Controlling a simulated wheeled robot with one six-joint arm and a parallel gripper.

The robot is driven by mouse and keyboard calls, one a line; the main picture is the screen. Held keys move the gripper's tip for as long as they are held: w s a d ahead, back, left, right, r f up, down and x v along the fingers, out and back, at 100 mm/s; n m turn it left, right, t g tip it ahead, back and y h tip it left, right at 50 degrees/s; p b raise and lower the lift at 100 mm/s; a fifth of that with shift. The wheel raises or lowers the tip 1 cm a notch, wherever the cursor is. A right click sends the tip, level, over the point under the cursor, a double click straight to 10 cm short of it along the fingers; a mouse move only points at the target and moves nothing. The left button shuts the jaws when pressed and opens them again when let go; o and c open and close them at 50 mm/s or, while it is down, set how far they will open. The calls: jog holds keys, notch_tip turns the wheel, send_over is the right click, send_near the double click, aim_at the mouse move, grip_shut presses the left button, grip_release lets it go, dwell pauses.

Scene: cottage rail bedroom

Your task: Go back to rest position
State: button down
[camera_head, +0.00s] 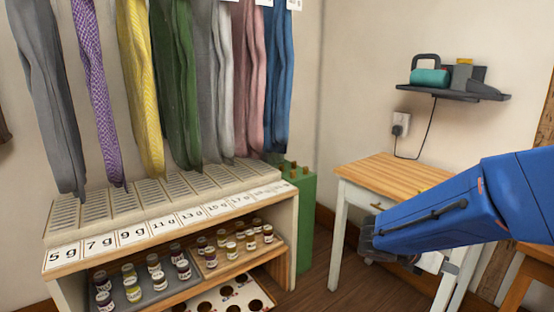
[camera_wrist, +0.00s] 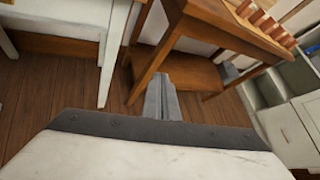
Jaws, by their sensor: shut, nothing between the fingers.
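My gripper (camera_head: 368,240) is at the end of my blue arm, on the right side of the head view, in front of the small white table with a wooden top (camera_head: 385,172). In the wrist view the gripper (camera_wrist: 161,82) shows its grey fingers together, pointing over the wooden floor (camera_wrist: 60,95). Nothing is held between them. The fingertips are small and dark in the head view.
A shelf unit (camera_head: 75,262) with labelled slots and small jars stands at left, under hanging fabrics (camera_head: 180,90). A green box (camera_head: 303,210) is beside it. A wall shelf (camera_head: 450,93) holds a teal item. The wrist view shows a wooden table (camera_wrist: 215,32) and pale drawers (camera_wrist: 285,135).

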jog(key=s+a+m+y, duration=0.5)
jog(key=s+m+y, duration=0.1)
jog(key=s+m, duration=0.55)
jog(key=s+a+r+m+t+y, duration=0.1)
jog(key=s+a+m+y, duration=0.1)
jog(key=a+m, duration=0.3)
jog(key=s+a+r+m+t+y, duration=0.1)
jog(key=s+a+m+t+y, duration=0.1)
jog(key=m, duration=0.5)
jog(key=shift+s+a+r+y, duration=0.25)
jog(key=shift+s+a+y, duration=0.2)
jog(key=shift+a+y, duration=1)
jog(key=shift+a+h, duration=0.35)
